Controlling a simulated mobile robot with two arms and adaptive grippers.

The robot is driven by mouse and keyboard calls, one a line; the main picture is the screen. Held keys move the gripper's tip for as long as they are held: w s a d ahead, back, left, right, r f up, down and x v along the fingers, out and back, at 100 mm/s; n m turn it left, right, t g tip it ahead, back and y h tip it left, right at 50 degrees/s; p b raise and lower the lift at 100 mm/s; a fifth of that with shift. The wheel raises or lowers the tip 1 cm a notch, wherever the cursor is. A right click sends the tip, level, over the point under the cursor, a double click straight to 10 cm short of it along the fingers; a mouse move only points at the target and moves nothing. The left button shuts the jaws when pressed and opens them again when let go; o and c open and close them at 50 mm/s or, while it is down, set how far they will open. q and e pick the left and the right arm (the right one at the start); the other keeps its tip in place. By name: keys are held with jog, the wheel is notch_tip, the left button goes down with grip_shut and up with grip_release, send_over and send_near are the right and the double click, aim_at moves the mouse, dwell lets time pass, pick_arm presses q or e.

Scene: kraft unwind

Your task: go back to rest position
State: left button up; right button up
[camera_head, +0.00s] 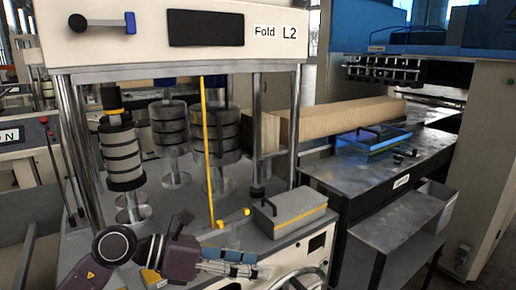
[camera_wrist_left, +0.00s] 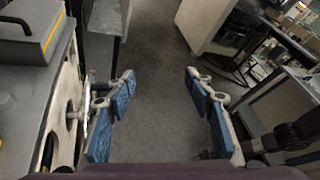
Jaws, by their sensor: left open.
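My left arm comes in at the bottom left of the head view. My left gripper (camera_head: 234,263) is in front of the machine labelled "Fold L2" (camera_head: 120,40), near the front edge of its deck. In the left wrist view the gripper (camera_wrist_left: 163,100) has its two blue-padded fingers wide apart. Only grey floor shows between them, and it holds nothing. The left finger appears close to the machine's front side and a handwheel (camera_wrist_left: 97,125); I cannot tell whether they touch. I do not see my right gripper.
A grey box with a yellow stripe (camera_head: 290,212) sits on the deck's right corner. A yellow upright rod (camera_head: 207,150) and several banded rollers stand on the deck. A dark metal table (camera_head: 385,165) with a blue tray (camera_head: 372,140) is to the right. Open floor (camera_wrist_left: 160,60) lies below the gripper.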

pick_arm(q)
notch_tip(320, 180, up, 10)
jog(key=d+n+t+h, duration=0.2)
jog(key=n+t+h, duration=0.3)
jog(key=n+h, duration=0.15)
jog(key=w+a+n+t+y, duration=0.3)
jog(key=a+n+t+y, duration=0.5)
jog(key=n+t, duration=0.6)
jog(key=a+f+n+g+y, duration=0.5)
jog(key=a+f+n+y, duration=0.85)
jog(key=f+n, duration=0.35)
jog(key=s+a+f+n+g, duration=0.3)
jog(key=s+f+n+g, duration=0.35)
jog(key=s+f, duration=0.65)
jog(key=s+d+f+g+h, duration=0.1)
jog(key=s+d+f+g, duration=0.1)
jog(key=s+f+g, duration=0.4)
jog(key=s+d+f+g+h, duration=0.15)
jog(key=s+f, duration=0.25)
jog(key=s, duration=0.5)
notch_tip(320, 180, down, 28)
jog(key=s+g, duration=0.1)
jog(key=s, duration=0.2)
jog(key=s+a+f+g, duration=0.1)
jog(key=s+a+f, duration=0.2)
jog(key=s+f, duration=1.2)
jog(key=shift+s+y, duration=0.45)
jog(key=shift+s, duration=0.1)
